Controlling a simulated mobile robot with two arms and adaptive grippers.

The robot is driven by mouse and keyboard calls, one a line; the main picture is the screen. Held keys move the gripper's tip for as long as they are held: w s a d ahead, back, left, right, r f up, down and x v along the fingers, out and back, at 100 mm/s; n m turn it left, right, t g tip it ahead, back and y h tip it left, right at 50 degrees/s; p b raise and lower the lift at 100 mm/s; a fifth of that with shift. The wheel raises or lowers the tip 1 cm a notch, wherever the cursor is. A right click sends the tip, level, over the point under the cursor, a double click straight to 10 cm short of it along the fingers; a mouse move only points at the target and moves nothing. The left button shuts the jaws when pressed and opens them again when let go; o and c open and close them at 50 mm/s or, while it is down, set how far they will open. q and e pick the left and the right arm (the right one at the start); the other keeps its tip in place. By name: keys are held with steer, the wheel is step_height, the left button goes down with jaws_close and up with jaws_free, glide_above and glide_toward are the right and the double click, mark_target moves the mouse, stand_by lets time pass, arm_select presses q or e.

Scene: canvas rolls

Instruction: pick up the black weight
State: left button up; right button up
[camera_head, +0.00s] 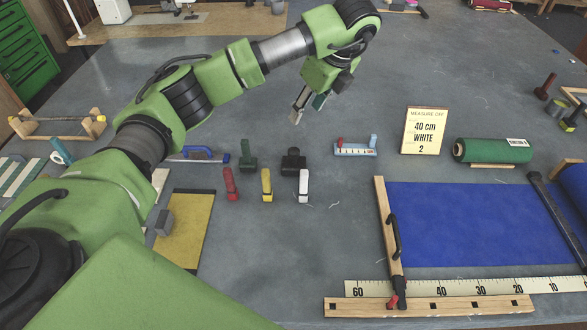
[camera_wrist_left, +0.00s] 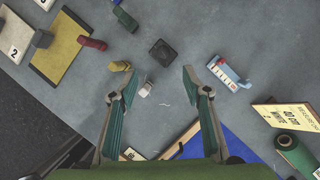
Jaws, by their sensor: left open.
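The black weight (camera_head: 293,160) stands on the grey table near the middle of the head view, beside a green weight (camera_head: 247,156). The black weight also shows in the left wrist view (camera_wrist_left: 162,53), seen from above, beyond the fingertips. My left gripper (camera_head: 308,107) is open and empty, in the air above and behind the black weight in the head view. Its two spread fingers also show in the left wrist view (camera_wrist_left: 163,76). My right gripper is not in view.
Red (camera_head: 230,184), yellow (camera_head: 266,184) and white (camera_head: 303,185) small pieces stand in front of the weights. A blue-and-white tool (camera_head: 355,149) lies right of them. A sign card (camera_head: 424,130), green roll (camera_head: 492,150) and blue canvas (camera_head: 470,225) are further right. A yellow sheet (camera_head: 182,235) lies left.

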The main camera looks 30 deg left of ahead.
arm_select(q)
steer(key=b, duration=0.5)
glide_toward(294, 149)
steer(key=s+v, duration=0.1)
steer(key=v, duration=0.3)
steer(key=x, duration=0.9)
steer(key=shift+w+f+p, duration=0.1)
steer(key=shift+f+p, duration=0.05)
steer(key=shift+p, duration=0.2)
steer(key=p+x, duration=0.2)
steer(key=x, duration=0.2)
steer(key=shift+w+a+f+p, duration=0.1)
steer(key=shift+w+f+p, duration=0.1)
steer(key=shift+f+p, duration=0.15)
steer(key=shift+a+f, duration=0.1)
steer(key=shift+f, duration=0.15)
steer(key=c, duration=1.2)
steer(key=shift+w+r, duration=0.15)
steer(key=shift+w, duration=0.05)
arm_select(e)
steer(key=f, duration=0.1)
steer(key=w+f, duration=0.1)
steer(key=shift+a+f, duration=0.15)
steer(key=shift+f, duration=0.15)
